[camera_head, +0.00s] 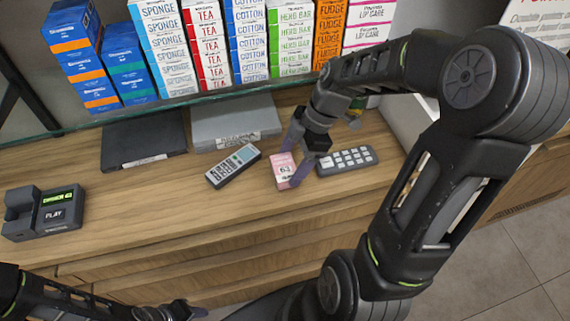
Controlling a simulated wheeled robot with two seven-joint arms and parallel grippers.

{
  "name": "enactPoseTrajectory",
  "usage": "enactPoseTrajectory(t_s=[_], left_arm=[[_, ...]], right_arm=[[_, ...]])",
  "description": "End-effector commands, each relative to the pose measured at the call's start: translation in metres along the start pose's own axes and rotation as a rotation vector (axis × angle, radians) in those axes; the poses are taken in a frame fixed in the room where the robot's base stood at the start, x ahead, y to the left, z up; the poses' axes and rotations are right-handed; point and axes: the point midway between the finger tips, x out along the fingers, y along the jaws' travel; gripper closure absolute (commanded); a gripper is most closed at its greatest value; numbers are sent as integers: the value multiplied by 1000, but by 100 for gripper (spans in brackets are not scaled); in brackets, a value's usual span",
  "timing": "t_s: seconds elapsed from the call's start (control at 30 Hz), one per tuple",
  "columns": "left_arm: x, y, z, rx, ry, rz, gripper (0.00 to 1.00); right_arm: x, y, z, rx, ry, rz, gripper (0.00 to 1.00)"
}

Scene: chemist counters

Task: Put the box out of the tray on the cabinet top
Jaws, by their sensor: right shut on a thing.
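A small pink and white box (283,172) is between the fingers of my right gripper (296,158). The gripper is shut on it from above, with one finger on its far side and one on its right. The box is at the wooden cabinet top (160,195); I cannot tell whether it touches the wood or is just above it. No tray is clearly recognisable in view. My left gripper (186,311) shows only in part at the bottom edge, away from the box, and its jaw opening is unclear.
A grey calculator-like device (233,166) lies left of the box and a dark keypad (346,160) right of it. A black flat case (143,139) and a grey one (234,122) lie behind. A card terminal (43,212) stands far left. Shelved cartons (205,45) line the back.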

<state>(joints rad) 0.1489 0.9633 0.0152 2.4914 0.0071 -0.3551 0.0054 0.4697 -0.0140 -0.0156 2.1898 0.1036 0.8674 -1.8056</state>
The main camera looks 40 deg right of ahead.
Motion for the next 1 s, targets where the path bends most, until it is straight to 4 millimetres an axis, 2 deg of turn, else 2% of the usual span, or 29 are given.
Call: enactPoseTrajectory(t_s=[0.4,0.43,0.67,1.0], left_arm=[[6,-1,0,2,1,2,62],[4,-1,0,2,1,2,62],[4,-1,0,2,1,2,62],[0,0,0,1,0,2,62]], right_arm=[[6,-1,5,0,0,1,69],[5,-1,4,0,0,1,26],[4,-1,4,0,0,0,7],[1,-1,3,0,0,0,6]])
